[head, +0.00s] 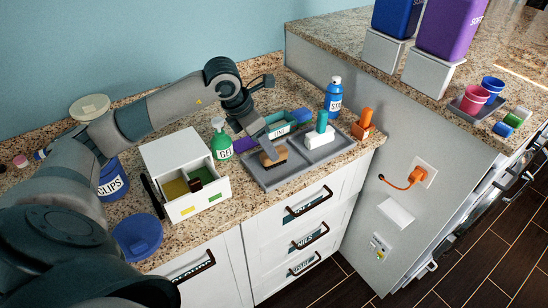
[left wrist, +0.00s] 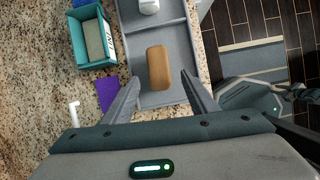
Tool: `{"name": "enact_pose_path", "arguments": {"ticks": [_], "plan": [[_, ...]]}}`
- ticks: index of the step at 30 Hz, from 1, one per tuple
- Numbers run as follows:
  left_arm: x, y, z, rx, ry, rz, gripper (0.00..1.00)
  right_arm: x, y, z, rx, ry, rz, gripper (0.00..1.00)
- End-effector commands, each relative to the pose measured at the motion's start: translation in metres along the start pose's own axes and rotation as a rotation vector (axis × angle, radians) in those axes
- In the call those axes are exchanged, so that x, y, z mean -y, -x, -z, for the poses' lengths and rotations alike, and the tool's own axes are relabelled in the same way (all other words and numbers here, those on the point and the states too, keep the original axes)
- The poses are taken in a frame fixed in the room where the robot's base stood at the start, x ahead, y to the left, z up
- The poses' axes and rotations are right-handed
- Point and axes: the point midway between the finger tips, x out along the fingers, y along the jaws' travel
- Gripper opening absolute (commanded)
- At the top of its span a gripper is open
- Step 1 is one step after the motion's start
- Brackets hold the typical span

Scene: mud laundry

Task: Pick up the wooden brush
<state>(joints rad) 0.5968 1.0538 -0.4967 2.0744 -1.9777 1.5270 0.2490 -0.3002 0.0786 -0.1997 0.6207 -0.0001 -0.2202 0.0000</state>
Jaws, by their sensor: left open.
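The wooden brush (head: 277,160) lies in the left compartment of a grey divided tray (head: 262,180) on the counter. In the left wrist view it shows as a brown, rounded block (left wrist: 158,67), with the tray floor (left wrist: 157,100) around it. My left gripper (head: 268,150) is over the brush, its fingers pointing down at it. In the left wrist view my left gripper (left wrist: 162,78) is open, one finger to each side of the brush, with gaps between. It holds nothing. The fingers partly hide the brush in the head view. My right gripper is not in view.
A teal bin (head: 279,132) stands behind the tray, and a green bottle (head: 221,140) is left of it. A blue bottle (head: 334,97) and an orange item (head: 363,124) are near its right end. A white drawer box (head: 170,152) stands further left.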

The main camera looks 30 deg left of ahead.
Motion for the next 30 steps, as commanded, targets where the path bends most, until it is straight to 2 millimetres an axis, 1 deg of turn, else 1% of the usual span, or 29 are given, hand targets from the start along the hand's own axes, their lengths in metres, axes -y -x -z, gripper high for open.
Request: {"name": "enact_pose_path", "arguments": {"ticks": [5,11,12,15,21,30], "plan": [[0.0,-0.008,-0.001,-0.001,0.001,0.002,0.53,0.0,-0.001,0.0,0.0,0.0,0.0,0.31],[-0.001,-0.033,-0.003,-0.001,0.002,0.003,0.53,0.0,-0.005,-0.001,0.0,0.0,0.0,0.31],[-0.001,-0.039,-0.003,-0.001,0.001,0.002,0.53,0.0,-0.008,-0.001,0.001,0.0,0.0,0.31],[-0.001,-0.048,-0.003,0.0,0.0,0.002,0.53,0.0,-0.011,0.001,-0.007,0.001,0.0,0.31],[-0.002,-0.052,-0.004,0.0,0.0,0.0,0.53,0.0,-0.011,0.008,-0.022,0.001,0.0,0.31],[-0.002,-0.052,-0.004,0.0,0.0,0.0,0.53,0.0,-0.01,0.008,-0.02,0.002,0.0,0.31]]}}
